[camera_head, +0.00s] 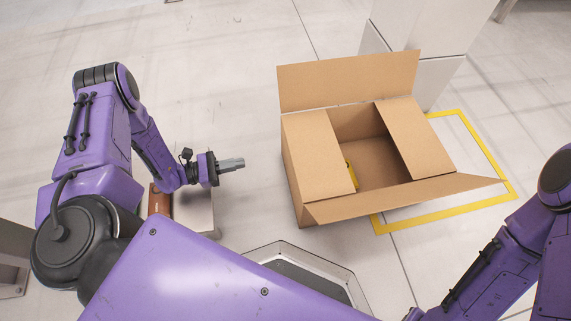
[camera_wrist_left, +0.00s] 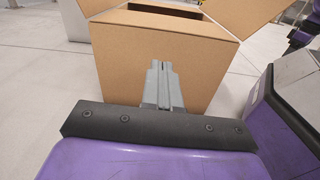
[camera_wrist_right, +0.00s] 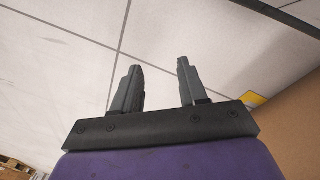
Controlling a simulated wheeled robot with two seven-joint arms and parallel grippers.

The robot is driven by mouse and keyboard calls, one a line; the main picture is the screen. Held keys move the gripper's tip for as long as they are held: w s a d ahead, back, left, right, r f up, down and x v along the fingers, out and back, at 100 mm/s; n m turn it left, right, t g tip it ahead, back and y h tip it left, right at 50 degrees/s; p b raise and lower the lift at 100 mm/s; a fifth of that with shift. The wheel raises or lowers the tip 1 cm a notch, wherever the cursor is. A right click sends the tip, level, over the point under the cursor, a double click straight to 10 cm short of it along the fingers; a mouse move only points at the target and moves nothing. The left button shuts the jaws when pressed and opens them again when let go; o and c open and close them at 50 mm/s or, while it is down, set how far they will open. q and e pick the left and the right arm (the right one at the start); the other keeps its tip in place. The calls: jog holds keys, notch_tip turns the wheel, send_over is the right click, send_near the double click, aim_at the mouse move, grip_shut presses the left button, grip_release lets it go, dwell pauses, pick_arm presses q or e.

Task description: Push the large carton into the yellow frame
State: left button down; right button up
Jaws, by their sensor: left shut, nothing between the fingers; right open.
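The large brown carton (camera_head: 296,165) stands on the floor with its flaps spread and a yellow item (camera_head: 351,174) inside. The yellow frame (camera_head: 489,160) is an outline on the floor. The carton covers its left part, and the frame reaches out past the carton's right side. My left gripper (camera_head: 240,163) is shut and empty, left of the carton with a gap between. In the left wrist view its closed fingers (camera_wrist_left: 162,88) point at the carton's side wall (camera_wrist_left: 205,65). My right gripper (camera_wrist_right: 160,82) is open and empty; its fingers are out of the head view.
A pale pillar (camera_head: 420,30) stands just behind the carton, close to the frame's back corner. A low pale block with a brown item (camera_head: 158,200) sits under my left forearm. The floor (camera_head: 210,60) at the upper left is clear.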

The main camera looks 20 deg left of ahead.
pick_arm(q)
jog(key=b, duration=0.4)
send_near(290, 156)
jog(key=shift+h, duration=0.3)
jog(key=x, duration=0.4)
jog(key=shift+f, duration=0.15)
jog(key=shift+b+x, duration=0.3)
jog(key=shift+x, duration=0.75)
jog(key=shift+w+d+r, duration=0.25)
jog(key=shift+d, duration=0.05)
pick_arm(e)
jog(key=s+f+n+g, duration=0.1)
jog(key=s+d+f+n, duration=0.1)
jog(key=d+f+n+g, duration=0.1)
jog(key=f, duration=0.1)
jog(key=shift+s+g, duration=0.3)
jog(key=shift+s, duration=0.1)
